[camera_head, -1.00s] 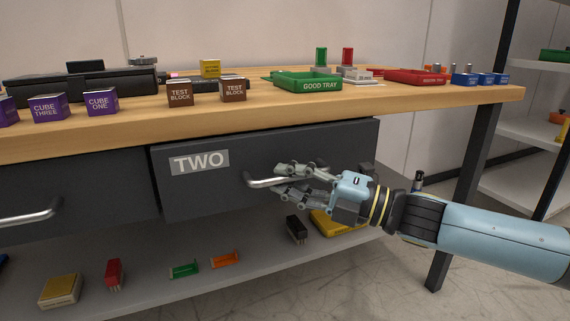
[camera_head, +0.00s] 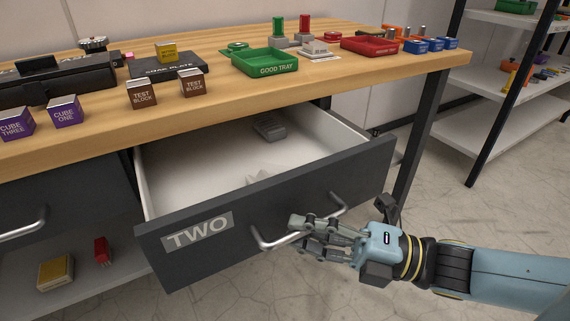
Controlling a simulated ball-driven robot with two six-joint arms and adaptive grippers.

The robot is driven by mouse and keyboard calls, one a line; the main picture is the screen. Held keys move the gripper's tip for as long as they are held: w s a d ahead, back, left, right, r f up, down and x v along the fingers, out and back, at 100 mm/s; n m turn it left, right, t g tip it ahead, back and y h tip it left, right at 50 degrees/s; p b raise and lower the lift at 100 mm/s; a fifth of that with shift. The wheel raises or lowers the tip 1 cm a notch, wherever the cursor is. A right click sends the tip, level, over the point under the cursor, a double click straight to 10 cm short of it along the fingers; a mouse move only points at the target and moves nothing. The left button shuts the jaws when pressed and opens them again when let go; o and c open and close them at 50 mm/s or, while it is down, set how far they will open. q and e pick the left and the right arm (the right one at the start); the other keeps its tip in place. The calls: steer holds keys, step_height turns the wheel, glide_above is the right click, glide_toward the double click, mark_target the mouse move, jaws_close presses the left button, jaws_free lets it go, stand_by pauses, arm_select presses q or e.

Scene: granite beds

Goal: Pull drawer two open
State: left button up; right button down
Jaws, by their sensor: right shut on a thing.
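Drawer two (camera_head: 285,215) has a dark grey front marked TWO and stands pulled well out from under the wooden workbench (camera_head: 330,82). Its white inside shows, with a grey block (camera_head: 269,127) at the back and a pale item (camera_head: 262,177) partly hidden behind the front panel. The silver bar handle (camera_head: 272,241) runs across the drawer front. My right gripper (camera_head: 297,228) comes in from the right and is shut on the handle. Its fingers cover the middle of the bar. My left gripper is not in view.
On the bench stand the green good tray (camera_head: 264,63), a red tray (camera_head: 370,45), brown test blocks (camera_head: 191,83) and purple cubes (camera_head: 64,111). Another drawer's handle (camera_head: 22,226) is at left. A lower shelf holds a red item (camera_head: 101,250). The floor at right is clear.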

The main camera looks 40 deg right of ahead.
steer(key=shift+s+a+r+p, duration=0.1)
steer(key=shift+s+a+p, duration=0.15)
steer(key=shift+s, duration=0.65)
steer(key=shift+s+a+r+p, duration=0.1)
steer(key=shift+s+a+p, duration=0.15)
steer(key=shift+s, duration=0.6)
steer(key=c, duration=1.6)
jaws_free()
steer(key=shift+f, duration=0.1)
steer(key=v, duration=1.2)
